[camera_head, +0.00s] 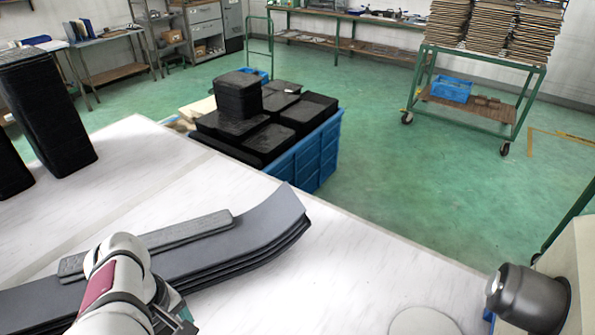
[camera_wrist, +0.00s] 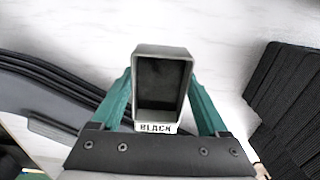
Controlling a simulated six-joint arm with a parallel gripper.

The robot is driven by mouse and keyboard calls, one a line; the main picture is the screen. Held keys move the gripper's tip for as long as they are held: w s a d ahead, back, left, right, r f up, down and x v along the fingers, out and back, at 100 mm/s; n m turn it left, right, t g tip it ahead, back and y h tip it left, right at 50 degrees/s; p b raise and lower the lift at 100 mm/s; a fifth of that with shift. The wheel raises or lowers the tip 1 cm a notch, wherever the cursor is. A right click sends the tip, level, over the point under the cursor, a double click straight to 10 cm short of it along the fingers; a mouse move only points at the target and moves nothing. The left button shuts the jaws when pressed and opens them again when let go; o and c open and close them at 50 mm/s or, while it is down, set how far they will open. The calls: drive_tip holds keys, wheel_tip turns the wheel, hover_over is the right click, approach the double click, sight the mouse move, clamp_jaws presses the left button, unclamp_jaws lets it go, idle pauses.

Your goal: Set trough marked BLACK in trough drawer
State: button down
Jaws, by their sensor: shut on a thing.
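The trough marked BLACK (camera_wrist: 143,128) is a small grey open box with a dark inside and a white label at its near end. It sits between the green fingers of my gripper (camera_wrist: 160,85) in the wrist view, and the gripper is shut on it. White surface shows behind the trough. In the head view, my gripper (camera_head: 176,318) is partly visible at the bottom edge, and the trough cannot be made out there. I cannot identify the trough drawer in either view.
Curved dark panels (camera_head: 265,228) lie stacked on the white table (camera_head: 330,270) beside my arm. Tall black stacks (camera_head: 45,115) stand at the left. A blue crate (camera_head: 315,155) of black pieces stands beyond the table edge. The table's right part is mostly clear.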

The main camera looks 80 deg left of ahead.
drive_tip(key=d+r, duration=0.1)
drive_tip(key=s+d, duration=0.1)
drive_tip(key=shift+d+r, duration=0.3)
drive_tip(key=shift+r, duration=0.1)
drive_tip(key=f, duration=1)
drive_tip(key=a+f, duration=0.1)
drive_tip(key=f, duration=0.4)
drive_tip(key=shift+r, duration=0.35)
drive_tip(key=r, duration=0.1)
drive_tip(key=w+r, duration=0.1)
drive_tip(key=r, duration=0.1)
drive_tip(key=shift+w+r, duration=0.15)
drive_tip(key=shift+r, duration=0.05)
drive_tip(key=w+r, duration=0.5)
drive_tip(key=w, duration=0.4)
drive_tip(key=shift+w+d+r, duration=0.2)
drive_tip(key=shift+d+r, duration=0.1)
drive_tip(key=shift+r, duration=0.05)
